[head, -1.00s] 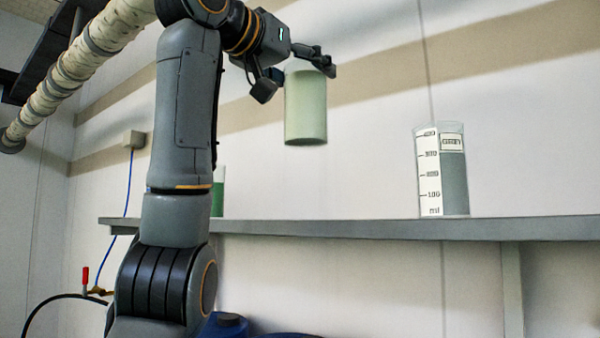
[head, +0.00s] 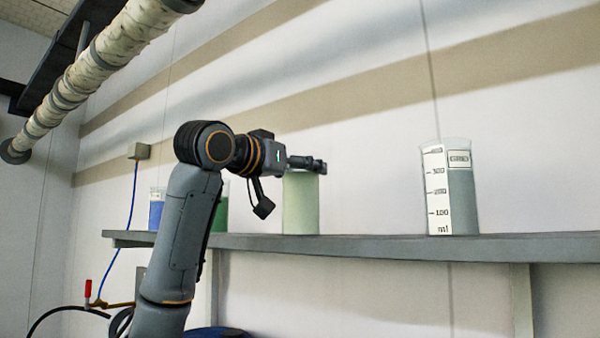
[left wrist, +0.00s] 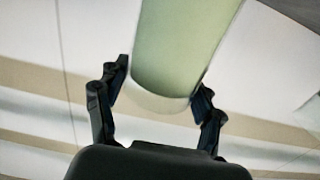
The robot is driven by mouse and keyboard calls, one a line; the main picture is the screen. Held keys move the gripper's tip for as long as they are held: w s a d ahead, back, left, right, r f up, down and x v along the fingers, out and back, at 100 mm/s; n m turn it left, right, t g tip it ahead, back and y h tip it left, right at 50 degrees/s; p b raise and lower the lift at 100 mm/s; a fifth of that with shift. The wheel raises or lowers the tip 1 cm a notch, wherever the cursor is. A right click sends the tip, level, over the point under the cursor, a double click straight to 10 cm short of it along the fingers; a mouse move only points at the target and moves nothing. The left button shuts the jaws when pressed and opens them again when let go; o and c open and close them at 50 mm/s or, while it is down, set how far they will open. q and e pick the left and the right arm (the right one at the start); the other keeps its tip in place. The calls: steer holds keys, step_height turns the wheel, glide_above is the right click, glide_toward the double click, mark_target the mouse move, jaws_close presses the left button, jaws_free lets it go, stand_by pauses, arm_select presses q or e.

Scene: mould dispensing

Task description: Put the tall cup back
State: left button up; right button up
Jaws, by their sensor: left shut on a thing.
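The tall cup (head: 300,207) is a pale green cylinder. In the head view it stands upright at the shelf (head: 390,246), its base at the level of the shelf top; I cannot tell whether it touches. My left gripper (head: 305,165) is shut on the cup near its rim. In the left wrist view the cup (left wrist: 180,45) lies between the two fingers of the gripper (left wrist: 160,92). My right gripper is in neither view.
A clear beaker with grey content and a ml scale (head: 452,190) stands on the shelf to the right. A blue container (head: 156,212) and a green one (head: 220,210) stand to the left, partly behind my arm. The shelf between cup and grey beaker is clear.

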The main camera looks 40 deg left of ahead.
arm_select(q)
steer(key=shift+s+d, duration=0.1)
steer(key=shift+d, duration=0.05)
steer(key=o, duration=1.8)
steer(key=shift+f, duration=0.15)
steer(key=s+b, duration=0.1)
steer(key=s, duration=0.3)
steer(key=s+d+b, duration=0.1)
steer(key=s, duration=0.3)
steer(key=s+b, duration=0.1)
steer(key=s, duration=0.3)
steer(key=shift+d+b, duration=0.15)
steer(key=shift+b, duration=0.15)
steer(key=shift+w, duration=0.1)
